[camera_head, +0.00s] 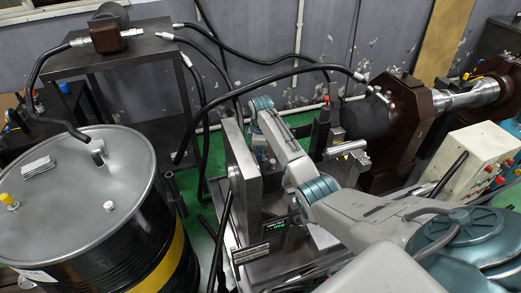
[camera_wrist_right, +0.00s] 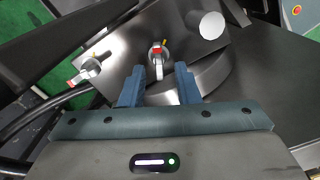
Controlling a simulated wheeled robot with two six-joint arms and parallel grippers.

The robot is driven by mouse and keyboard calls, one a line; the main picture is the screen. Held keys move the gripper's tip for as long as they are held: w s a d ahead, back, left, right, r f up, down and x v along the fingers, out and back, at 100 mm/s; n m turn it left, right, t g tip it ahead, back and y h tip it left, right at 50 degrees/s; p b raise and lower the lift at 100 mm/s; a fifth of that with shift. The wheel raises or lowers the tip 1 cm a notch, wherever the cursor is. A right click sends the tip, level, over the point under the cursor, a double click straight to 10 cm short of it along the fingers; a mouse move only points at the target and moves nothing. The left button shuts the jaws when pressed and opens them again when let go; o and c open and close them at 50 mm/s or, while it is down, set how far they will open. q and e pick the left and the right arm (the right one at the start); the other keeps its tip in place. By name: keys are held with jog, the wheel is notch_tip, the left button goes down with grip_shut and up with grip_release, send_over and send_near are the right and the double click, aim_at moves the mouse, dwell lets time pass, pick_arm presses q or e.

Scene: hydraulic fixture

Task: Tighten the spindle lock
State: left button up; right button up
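My right gripper (camera_wrist_right: 160,68) is open in the right wrist view, its two blue fingers apart on either side of a small silver lever (camera_wrist_right: 158,62) with a red mark at its top. The lever stands on a metal plate (camera_wrist_right: 118,47), and I see nothing gripped; whether a finger touches it I cannot tell. A second silver lever (camera_wrist_right: 90,68) with a red tip lies to the left. Which lever is the spindle lock I cannot tell. In the head view my right arm reaches in from the lower right to the fixture (camera_head: 243,160); its fingers are mostly hidden there. My left gripper is not in view.
A black drum (camera_head: 95,215) with a grey lid stands at the left. Black hoses arch over the fixture from a metal table (camera_head: 135,55). A brown-framed machine (camera_head: 408,115) and a control box (camera_head: 478,150) with red buttons stand at the right.

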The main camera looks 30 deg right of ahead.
jog(key=shift+f, duration=0.1)
grip_shut()
jog(key=shift+d+r+m+p, duration=0.1)
jog(key=shift+r+m+p, duration=0.15)
jog(key=shift+m+p, duration=0.7)
jog(key=shift+w+f+m, duration=0.15)
jog(key=shift+f+m, duration=0.05)
jog(key=shift+m, duration=0.45)
grip_release()
